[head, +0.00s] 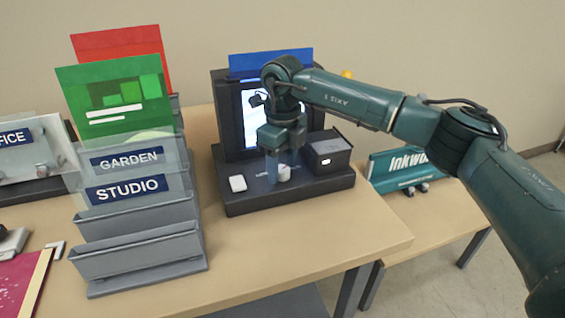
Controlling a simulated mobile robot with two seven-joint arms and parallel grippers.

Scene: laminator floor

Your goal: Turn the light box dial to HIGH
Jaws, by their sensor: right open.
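The light box (240,200) is a dark unit with a lit upright panel (252,132), standing near the right end of the table. A small white round dial (284,171) sits on its base, partly hidden by my gripper. My right gripper (277,176) points straight down at the dial, with its fingers open. I cannot tell whether the fingers touch the dial. The label beside the dial is too small to read, so its setting is unclear. My left gripper is not in view.
A grey rack (140,250) with GARDEN and STUDIO signs stands to the left. A teal Inkwo... sign (395,166) is on the lower right table.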

